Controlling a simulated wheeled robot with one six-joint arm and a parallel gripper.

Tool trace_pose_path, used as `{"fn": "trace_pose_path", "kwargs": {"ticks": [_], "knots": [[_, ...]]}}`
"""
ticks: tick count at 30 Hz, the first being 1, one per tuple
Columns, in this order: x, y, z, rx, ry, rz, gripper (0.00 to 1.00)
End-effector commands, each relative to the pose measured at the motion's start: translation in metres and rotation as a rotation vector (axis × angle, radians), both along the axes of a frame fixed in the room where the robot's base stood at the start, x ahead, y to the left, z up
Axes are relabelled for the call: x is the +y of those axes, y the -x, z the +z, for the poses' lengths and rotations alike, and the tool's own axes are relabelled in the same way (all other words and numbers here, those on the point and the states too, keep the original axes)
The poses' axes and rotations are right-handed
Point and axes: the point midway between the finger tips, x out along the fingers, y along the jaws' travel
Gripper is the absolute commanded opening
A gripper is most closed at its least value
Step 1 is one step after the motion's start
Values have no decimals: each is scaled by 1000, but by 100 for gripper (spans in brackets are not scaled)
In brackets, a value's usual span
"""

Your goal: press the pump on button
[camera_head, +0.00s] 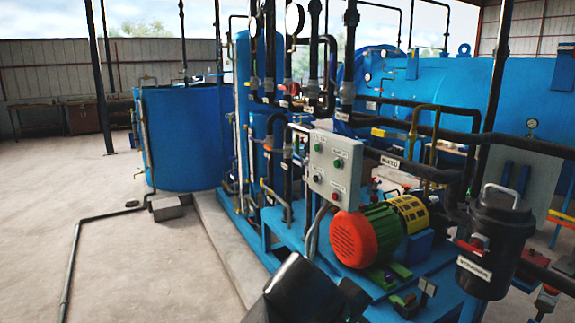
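A light grey control box (325,176) stands upright on the blue pump skid near the middle of the view. Its front carries a few round buttons. One green button (318,147) is at the upper left and another green button (338,163) is to its right. A red button (335,196) is lower down. The small labels are too blurred to read, so I cannot tell which is pump on. My gripper (318,291), a dark blocky shape at the bottom edge, is below the box and apart from its buttons. Its fingers cannot be made out.
A green motor with a red end cover (355,239) sits right below the box. A black strainer (492,243) is at the right. Dark pipes and a blue tank (180,140) stand behind and left. The concrete floor (130,265) at left is mostly open, with one pipe along it.

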Motion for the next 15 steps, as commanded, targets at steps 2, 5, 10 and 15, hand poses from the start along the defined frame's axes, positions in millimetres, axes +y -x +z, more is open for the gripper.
{"fn": "trace_pose_path", "kwargs": {"ticks": [2,5,10,15], "knots": [[0,0,0,0,0,0,0],[0,0,0,0,0,0,0],[0,0,0,0,0,0,0],[0,0,0,0,0,0,0]]}}
